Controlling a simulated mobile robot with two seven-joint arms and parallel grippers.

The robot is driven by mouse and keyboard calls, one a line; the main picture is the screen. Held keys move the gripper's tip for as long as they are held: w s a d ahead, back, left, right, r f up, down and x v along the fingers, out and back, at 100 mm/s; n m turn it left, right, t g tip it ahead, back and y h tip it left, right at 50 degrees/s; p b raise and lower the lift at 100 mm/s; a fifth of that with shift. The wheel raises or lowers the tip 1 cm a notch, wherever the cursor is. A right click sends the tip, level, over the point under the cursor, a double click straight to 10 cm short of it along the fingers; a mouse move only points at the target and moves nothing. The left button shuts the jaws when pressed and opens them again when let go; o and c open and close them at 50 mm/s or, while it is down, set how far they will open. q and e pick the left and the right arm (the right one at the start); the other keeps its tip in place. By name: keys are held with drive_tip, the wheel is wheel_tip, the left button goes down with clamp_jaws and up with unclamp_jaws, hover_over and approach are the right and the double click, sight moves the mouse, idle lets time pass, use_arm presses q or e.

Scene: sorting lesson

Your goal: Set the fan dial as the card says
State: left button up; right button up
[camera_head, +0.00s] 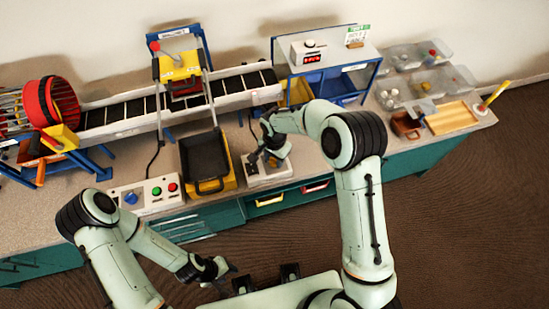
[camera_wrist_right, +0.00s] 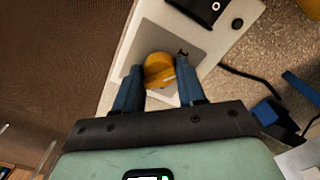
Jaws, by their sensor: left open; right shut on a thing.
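The fan dial is a yellow-orange knob (camera_wrist_right: 158,68) on a pale box with a grey plate, seen in the right wrist view. My right gripper (camera_wrist_right: 157,82) is shut on it, with one blue finger on each side. In the head view that box (camera_head: 283,176) stands at the bench's front edge, and my right gripper (camera_head: 258,159) is over it and hides the dial. My left gripper (camera_head: 232,277) is open and empty, low in front of the bench.
A conveyor (camera_head: 130,115) runs behind. Clear bins (camera_head: 437,84) and a wooden tray (camera_head: 452,118) are at right.

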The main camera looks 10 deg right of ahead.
drive_tip(key=m+b, duration=0.1)
drive_tip(key=m, duration=0.1)
drive_tip(key=shift+f+m, duration=0.1)
drive_tip(key=shift+m, duration=0.2)
drive_tip(key=shift+m+b, duration=0.5)
drive_tip(key=shift+m, duration=0.3)
drive_tip(key=m, duration=0.2)
drive_tip(key=shift+m, duration=0.4)
use_arm(q)
drive_tip(key=shift+s+f, duration=0.35)
drive_tip(key=shift+f, duration=0.25)
drive_tip(key=shift+s+f, duration=0.3)
drive_tip(key=shift+f, duration=0.3)
use_arm(e)
drive_tip(key=shift+m, duration=1.8)
drive_tip(key=o, duration=1.1)
drive_tip(key=shift+c, duration=0.2)
